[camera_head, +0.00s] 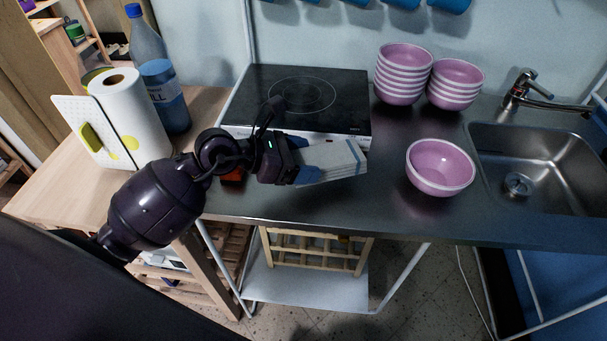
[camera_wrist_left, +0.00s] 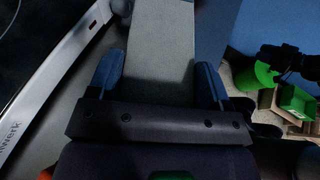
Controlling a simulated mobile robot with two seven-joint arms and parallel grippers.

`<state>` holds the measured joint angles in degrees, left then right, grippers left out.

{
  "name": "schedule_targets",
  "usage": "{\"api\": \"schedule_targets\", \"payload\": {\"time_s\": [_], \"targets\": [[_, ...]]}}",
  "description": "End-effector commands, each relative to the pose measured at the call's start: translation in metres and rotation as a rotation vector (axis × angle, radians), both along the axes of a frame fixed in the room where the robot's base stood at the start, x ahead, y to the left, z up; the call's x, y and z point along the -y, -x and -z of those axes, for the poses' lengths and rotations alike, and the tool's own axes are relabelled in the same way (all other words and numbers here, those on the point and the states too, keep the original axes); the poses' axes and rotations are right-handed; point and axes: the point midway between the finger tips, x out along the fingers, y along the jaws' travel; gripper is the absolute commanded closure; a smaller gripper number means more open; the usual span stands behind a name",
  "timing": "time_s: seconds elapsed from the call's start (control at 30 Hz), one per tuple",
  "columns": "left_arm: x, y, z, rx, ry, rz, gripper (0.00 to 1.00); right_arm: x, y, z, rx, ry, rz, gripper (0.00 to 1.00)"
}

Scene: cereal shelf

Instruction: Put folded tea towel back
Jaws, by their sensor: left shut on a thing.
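The folded tea towel (camera_head: 335,160) is white-grey with a blue stripe. It is in front of the cooktop, over the steel counter. My left gripper (camera_head: 306,168) is shut on its left end, with the blue fingers on either side of it. In the left wrist view the towel (camera_wrist_left: 160,45) runs forward between the two blue fingers of my left gripper (camera_wrist_left: 158,85). I cannot tell whether the towel touches the counter. My right gripper does not show in either view.
A pink bowl (camera_head: 440,167) stands right of the towel; two stacks of pink bowls (camera_head: 403,75) stand behind. A black cooktop (camera_head: 300,95), a sink (camera_head: 540,160), a paper roll (camera_head: 130,115) and a blue bottle (camera_head: 163,90) surround the counter. An orange-red object (camera_head: 233,175) lies under my left arm.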

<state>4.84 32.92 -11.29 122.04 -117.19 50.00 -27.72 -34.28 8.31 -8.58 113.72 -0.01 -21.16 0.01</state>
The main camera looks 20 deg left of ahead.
Motion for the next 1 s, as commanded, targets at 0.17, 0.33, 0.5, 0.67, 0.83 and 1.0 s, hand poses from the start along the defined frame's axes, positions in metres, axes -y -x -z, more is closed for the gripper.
{"api": "schedule_targets", "payload": {"time_s": [0.17, 0.33, 0.5, 0.67, 0.83, 1.0], "targets": [[0.0, 0.0, 0.015, -0.004, 0.0, 0.0, 0.53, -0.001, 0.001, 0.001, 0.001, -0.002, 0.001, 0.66], [0.0, 0.0, 0.039, -0.005, 0.002, -0.001, 0.53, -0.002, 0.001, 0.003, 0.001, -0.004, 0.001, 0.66], [0.0, 0.0, 0.046, 0.0, 0.001, 0.0, 0.53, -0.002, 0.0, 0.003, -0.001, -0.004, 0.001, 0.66], [0.0, 0.0, 0.045, 0.001, 0.002, 0.0, 0.53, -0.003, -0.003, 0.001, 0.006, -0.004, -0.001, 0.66], [0.0, 0.0, 0.048, 0.001, 0.001, 0.0, 0.53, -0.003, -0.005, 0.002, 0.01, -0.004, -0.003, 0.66], [0.0, 0.0, 0.048, 0.001, 0.001, 0.0, 0.1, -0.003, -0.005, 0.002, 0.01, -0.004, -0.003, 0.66]]}}
